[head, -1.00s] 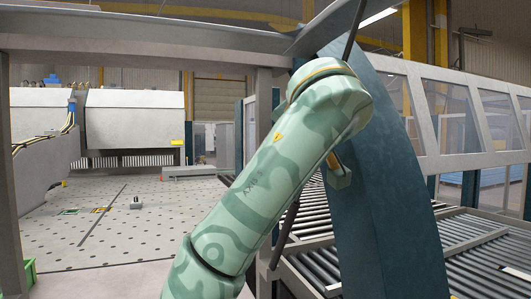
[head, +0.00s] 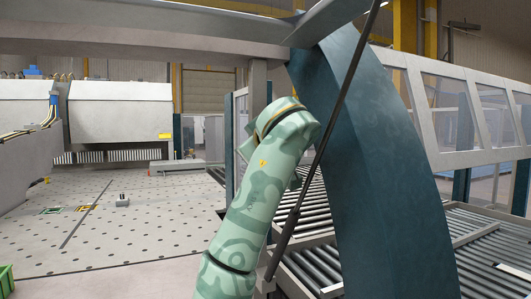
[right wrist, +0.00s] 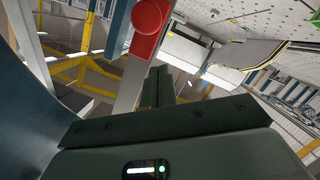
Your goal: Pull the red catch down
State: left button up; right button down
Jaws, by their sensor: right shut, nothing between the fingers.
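A red part with a rounded face (right wrist: 151,16), which looks like the red catch, shows at the top of the right wrist view. It sits on a pale grey post and is partly cut by the frame edge. My right gripper (right wrist: 159,82) is shut and empty, with its fingertips below the red part in the picture and apart from it. In the head view no red catch can be made out. A green patterned arm of mine stands in the middle there, and its gripper is hidden. My left gripper is in neither view.
A dark blue curved column (head: 365,150) stands right of my arm, with a thin dark rod (head: 328,135) in front of it. Roller conveyors (head: 318,210) lie behind. A perforated table (head: 110,225) spreads at left, with a green bin (head: 6,280) in front.

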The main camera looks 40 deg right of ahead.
jog(key=shift+s+d+f, duration=0.25)
jog(key=shift+d+f, duration=0.2)
jog(key=shift+f, duration=0.2)
jog(key=shift+s+d+f, duration=0.25)
jog(key=shift+d+f, duration=0.15)
jog(key=shift+f, duration=0.2)
notch_tip(320, 180, down, 5)
jog(key=b, duration=0.5)
jog(key=shift+a, duration=0.1)
jog(key=shift+r, duration=0.1)
